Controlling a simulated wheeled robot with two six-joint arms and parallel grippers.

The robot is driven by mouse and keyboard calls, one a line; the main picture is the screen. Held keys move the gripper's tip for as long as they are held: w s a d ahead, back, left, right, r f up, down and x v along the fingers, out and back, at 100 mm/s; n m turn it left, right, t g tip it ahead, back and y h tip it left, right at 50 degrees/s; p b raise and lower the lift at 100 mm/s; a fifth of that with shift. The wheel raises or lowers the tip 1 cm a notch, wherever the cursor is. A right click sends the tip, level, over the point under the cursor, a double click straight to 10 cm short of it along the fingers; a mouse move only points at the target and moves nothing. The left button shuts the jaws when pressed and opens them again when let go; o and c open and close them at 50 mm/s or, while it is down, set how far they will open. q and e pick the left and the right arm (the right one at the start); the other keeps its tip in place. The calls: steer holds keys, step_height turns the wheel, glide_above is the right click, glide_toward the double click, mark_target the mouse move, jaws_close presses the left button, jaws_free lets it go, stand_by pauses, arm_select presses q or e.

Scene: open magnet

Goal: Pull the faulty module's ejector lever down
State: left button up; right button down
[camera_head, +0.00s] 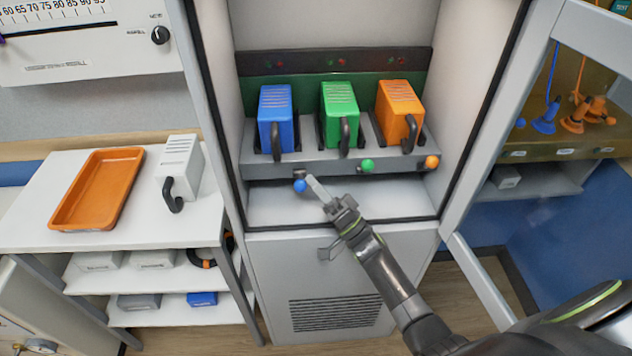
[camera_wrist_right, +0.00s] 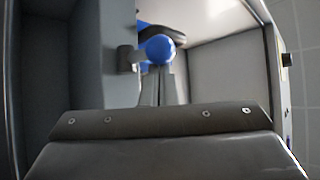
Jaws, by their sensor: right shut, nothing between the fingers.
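Three modules stand in the open cabinet: a blue module (camera_head: 276,108), a green module (camera_head: 339,112) and an orange module (camera_head: 398,112). Each has a black handle in front. Ball-ended ejector levers show on the ledge below them: a blue knob (camera_head: 300,186), a green knob (camera_head: 367,164) and an orange knob (camera_head: 432,162). The blue knob sits lower than the other two. My right gripper (camera_head: 314,188) is shut and empty, its tips right at the blue knob; I cannot tell whether they touch. In the right wrist view the blue knob (camera_wrist_right: 160,48) shows just beyond the fingertips. My left gripper is out of view.
A white table (camera_head: 120,220) at left holds an orange tray (camera_head: 95,190) and a grey-white module (camera_head: 180,165). The open cabinet door (camera_head: 480,160) stands at right, close to my right arm. Small lights sit above the modules; which is lit is unclear.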

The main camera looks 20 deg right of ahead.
steer(key=shift+f, duration=0.25)
stand_by(0.6)
steer(key=s+d+b, duration=0.2)
steer(key=s+d, duration=0.4)
steer(key=s, duration=0.5)
steer(key=shift+d+f, duration=0.25)
steer(key=shift+d, duration=0.15)
